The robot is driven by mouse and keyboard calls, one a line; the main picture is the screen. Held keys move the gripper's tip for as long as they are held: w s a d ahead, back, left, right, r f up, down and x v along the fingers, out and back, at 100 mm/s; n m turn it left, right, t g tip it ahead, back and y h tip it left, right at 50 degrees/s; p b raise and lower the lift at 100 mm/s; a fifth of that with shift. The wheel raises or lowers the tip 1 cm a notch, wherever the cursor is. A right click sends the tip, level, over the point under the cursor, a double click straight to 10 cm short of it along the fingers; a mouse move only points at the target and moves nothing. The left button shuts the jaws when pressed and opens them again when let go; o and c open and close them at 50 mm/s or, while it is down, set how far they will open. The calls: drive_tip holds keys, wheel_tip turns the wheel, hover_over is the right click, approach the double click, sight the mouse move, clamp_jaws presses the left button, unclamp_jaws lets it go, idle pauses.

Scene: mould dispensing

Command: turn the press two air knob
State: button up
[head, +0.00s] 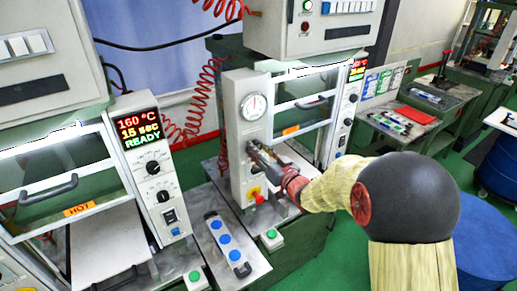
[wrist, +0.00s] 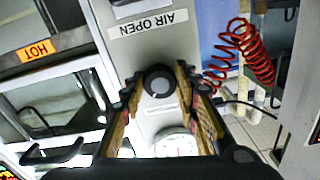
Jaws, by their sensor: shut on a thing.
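The press two air knob (wrist: 160,82) is a round black knob on a pale panel. It sits between the two fingertips of my gripper (wrist: 158,78) in the wrist view. My gripper is shut on the knob, with a finger on either side. In the head view my gripper (head: 254,146) reaches the front of the middle press's pale column (head: 238,150), and it hides the knob there. A label reading AIR OPEN (wrist: 148,24) shows upside down beyond the knob in the wrist view. The round pressure gauge (head: 254,107) is above my gripper; it also shows in the wrist view (wrist: 175,143).
A red emergency button (head: 258,198) is below my gripper. The press door with its handle (head: 312,103) is just right of the column. A coiled red hose (wrist: 240,50) hangs beside it. A left press (head: 150,165) reads 160 °C, READY. A tray with blue discs (head: 226,240) lies in front.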

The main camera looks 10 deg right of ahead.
drive_tip(key=m+p, duration=0.2)
drive_tip(key=m, duration=0.3)
drive_tip(key=shift+r, duration=0.1)
drive_tip(key=shift+m+p, duration=0.85)
drive_tip(key=shift+m, duration=1.45)
drive_tip(key=o, duration=1.1)
drive_tip(key=shift+o, duration=0.2)
drive_tip(key=v, duration=1.2)
